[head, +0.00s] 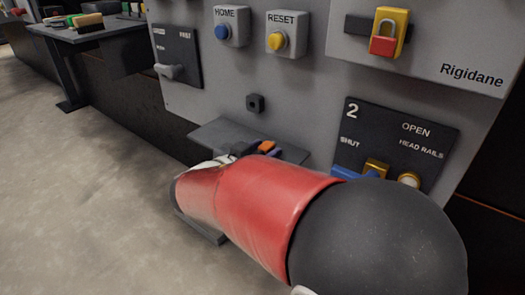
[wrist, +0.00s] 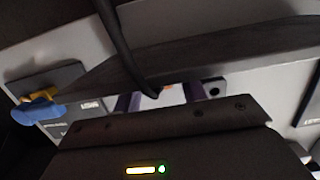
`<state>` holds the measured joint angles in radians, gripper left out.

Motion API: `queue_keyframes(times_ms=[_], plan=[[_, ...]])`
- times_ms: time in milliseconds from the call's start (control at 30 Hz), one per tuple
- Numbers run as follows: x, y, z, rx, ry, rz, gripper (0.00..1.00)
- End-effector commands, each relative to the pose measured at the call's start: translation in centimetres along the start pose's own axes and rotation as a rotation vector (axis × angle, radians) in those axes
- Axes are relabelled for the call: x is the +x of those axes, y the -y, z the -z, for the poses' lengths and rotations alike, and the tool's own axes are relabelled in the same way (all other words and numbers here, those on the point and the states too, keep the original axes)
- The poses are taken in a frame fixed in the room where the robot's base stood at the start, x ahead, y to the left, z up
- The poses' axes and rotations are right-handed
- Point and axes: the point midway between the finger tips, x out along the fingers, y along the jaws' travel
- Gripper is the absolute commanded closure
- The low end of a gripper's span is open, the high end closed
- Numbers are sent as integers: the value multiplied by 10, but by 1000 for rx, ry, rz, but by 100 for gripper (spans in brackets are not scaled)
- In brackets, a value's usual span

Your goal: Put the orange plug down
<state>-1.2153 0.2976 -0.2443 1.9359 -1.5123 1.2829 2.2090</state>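The orange plug (head: 267,146) shows as a small orange piece at the grey shelf (head: 222,133) on the machine front in the head view. My gripper (head: 262,152) is at the shelf, mostly hidden behind my red arm. In the wrist view, the gripper's two purple fingers (wrist: 160,98) stand apart. A sliver of the orange plug (wrist: 167,87) shows between them, with pale gaps at its sides. A dark cable (wrist: 122,45) runs down to the space between the fingers. The gripper body hides the lower fingers, and whether the plug rests on the shelf cannot be told.
Above the shelf is a small black socket (head: 256,103). Right of it is panel 2 (head: 372,130) with a blue-handled lever (head: 352,180), close to my arm. A side table (head: 75,32) is far left; the floor there is clear.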

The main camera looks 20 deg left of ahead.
Motion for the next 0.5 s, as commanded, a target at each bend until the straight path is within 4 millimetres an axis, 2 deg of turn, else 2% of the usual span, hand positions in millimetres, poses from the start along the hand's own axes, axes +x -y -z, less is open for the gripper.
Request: queue_keyframes(times_ms=[400,500], plan=[[-1,0,6,-1,0,0,53],[-17,1,3,0,1,4,53]])
